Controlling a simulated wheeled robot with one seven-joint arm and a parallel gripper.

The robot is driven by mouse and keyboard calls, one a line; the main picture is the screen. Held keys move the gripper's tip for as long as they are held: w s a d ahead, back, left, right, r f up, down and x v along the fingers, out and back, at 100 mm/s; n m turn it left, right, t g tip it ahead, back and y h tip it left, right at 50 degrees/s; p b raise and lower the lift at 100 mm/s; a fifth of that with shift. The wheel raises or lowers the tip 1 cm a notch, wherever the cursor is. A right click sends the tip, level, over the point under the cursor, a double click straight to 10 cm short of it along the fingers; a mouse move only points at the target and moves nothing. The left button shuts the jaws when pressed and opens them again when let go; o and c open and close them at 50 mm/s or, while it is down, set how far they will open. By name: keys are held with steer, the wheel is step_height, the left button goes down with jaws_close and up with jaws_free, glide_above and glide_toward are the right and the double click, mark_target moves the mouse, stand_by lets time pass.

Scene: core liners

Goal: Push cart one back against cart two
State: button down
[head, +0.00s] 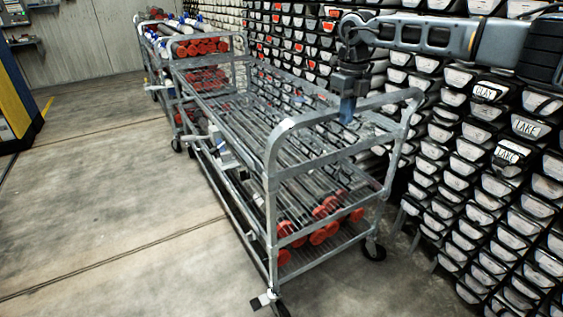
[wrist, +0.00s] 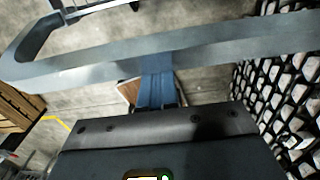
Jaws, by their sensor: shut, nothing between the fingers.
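The near grey metal cart (head: 285,110), probably cart one, has an empty grid top shelf and red-capped tubes (head: 322,222) below. Another cart (head: 150,42), probably cart two, stands behind it; whether their ends touch cannot be told. My gripper (head: 347,118) points down at the near cart's handle (head: 385,100), with its blue fingers shut and empty. In the wrist view the fingers (wrist: 157,72) meet the edge of the grey handle bar (wrist: 215,45); whether they press on it I cannot tell.
A wall of stacked core liners (head: 480,140) runs close along the right side of the carts. Concrete floor (head: 100,200) is open on the left. A yellow and blue machine (head: 15,100) stands at the far left edge. The near cart has a caster (head: 374,250) at its right corner.

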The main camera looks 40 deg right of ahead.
mark_target(338, 108)
steer(key=shift+w+d, duration=0.1)
steer(key=shift+w, duration=0.35)
steer(key=shift+w+d, duration=0.15)
steer(key=shift+w, duration=0.35)
steer(key=shift+w+d, duration=0.15)
steer(key=shift+w, duration=0.55)
steer(key=shift+w+d, duration=0.15)
steer(key=shift+w, duration=0.55)
steer(key=shift+s, duration=0.15)
steer(key=shift+s+a, duration=0.15)
steer(key=shift+s, duration=0.35)
steer(key=shift+r+p, duration=2.65)
steer(key=shift+r, duration=0.9)
steer(key=shift+s+f, duration=0.1)
